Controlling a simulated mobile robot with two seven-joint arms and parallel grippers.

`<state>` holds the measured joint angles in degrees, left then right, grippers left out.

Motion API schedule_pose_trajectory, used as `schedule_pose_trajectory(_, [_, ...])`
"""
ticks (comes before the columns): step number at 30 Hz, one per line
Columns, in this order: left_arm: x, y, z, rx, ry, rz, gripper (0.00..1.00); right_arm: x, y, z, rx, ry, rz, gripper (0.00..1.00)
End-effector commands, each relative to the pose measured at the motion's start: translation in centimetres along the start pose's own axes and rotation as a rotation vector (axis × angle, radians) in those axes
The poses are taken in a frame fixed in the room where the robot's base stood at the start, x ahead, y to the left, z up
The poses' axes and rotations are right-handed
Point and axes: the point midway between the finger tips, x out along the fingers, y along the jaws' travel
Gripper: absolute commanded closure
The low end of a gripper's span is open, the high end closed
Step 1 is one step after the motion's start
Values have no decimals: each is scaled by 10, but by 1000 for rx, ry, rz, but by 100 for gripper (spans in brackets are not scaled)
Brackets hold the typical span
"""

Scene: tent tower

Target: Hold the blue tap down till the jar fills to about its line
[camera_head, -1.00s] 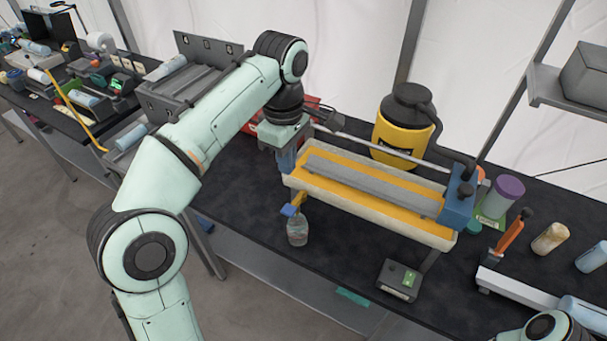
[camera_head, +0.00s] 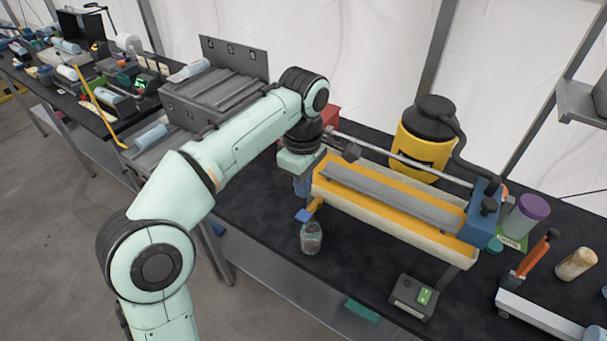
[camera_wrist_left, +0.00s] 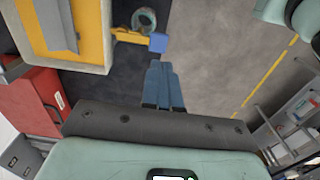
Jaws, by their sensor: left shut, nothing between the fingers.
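The blue tap (camera_head: 303,215) is on a yellow spout at the left end of the long trough (camera_head: 395,200). The clear jar (camera_head: 311,239) stands upright on the dark table below the spout; its line and fill level are too small to read. My left gripper (camera_head: 302,187) points down just above and behind the tap, shut and empty. In the left wrist view its blue fingers (camera_wrist_left: 163,78) are together, with the blue tap (camera_wrist_left: 158,42) just beyond the tips. The jar's round top (camera_wrist_left: 144,19) shows beside the spout. Contact with the tap is not visible. My right gripper is out of view.
A yellow tank (camera_head: 424,140) stands behind the trough. A grey box with a green button (camera_head: 412,297) sits at the table's front right of the jar. A red box (camera_wrist_left: 35,100) is close to my left gripper. The table in front of the jar is clear.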

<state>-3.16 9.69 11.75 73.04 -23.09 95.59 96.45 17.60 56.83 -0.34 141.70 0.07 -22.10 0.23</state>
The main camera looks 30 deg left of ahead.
Motion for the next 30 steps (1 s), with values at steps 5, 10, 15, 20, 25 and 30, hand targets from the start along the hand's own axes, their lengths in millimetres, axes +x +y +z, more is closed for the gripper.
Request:
schedule_pose_trajectory(5, [41,-1,0,0,0,-4,100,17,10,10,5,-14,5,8])
schedule_pose_trajectory(10, [63,0,0,0,0,-1,100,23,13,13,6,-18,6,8])
schedule_pose_trajectory(15, [72,0,0,0,0,1,100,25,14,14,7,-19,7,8])
schedule_pose_trajectory(20, [73,0,0,0,0,2,100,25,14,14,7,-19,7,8])
schedule_pose_trajectory(25, [73,0,0,0,0,2,100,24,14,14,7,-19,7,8])
schedule_pose_trajectory(30, [80,-3,0,0,0,35,100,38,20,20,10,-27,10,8])
